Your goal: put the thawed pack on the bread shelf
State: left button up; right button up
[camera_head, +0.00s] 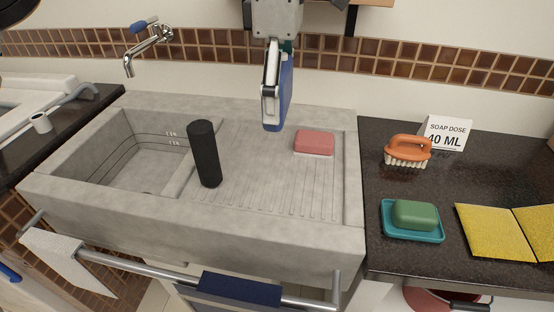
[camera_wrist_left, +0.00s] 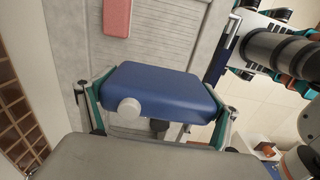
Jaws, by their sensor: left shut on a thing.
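A blue pack (camera_head: 284,95) hangs upright in my left gripper (camera_head: 275,60), above the back of the sink's drainboard. In the left wrist view the pack (camera_wrist_left: 165,90) lies between the two fingers of my left gripper (camera_wrist_left: 158,112), which is shut on it. A round white cap shows on its near face. A wooden shelf edge (camera_head: 374,2) shows at the top of the head view; I cannot tell if it is the bread shelf. No right gripper can be made out.
Below stand a black cylinder (camera_head: 204,153) and a pink sponge (camera_head: 314,142) on the stone sink (camera_head: 260,190). On the dark counter (camera_head: 378,165) are a brush (camera_head: 408,151), green soap on a teal dish (camera_head: 413,216), yellow cloths (camera_head: 495,232) and a sign (camera_head: 446,133). A tap (camera_head: 148,46) juts from the wall.

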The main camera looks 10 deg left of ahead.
pick_arm(q)
notch_tip(320, 180, down, 5)
jog(key=shift+s+b, duration=0.15)
jog(key=shift+b, duration=0.25)
notch_tip(320, 180, down, 8)
jog(key=shift+r+b, duration=0.1)
jog(key=shift+b, duration=0.5)
notch_tip(320, 180, down, 5)
jog(key=shift+f+b, duration=0.1)
jog(key=shift+b, duration=0.35)
jog(key=shift+f, duration=0.15)
pick_arm(e)
jog(key=shift+w+a+f, duration=0.15)
jog(key=shift+w+f, duration=0.15)
jog(key=shift+w, duration=0.05)
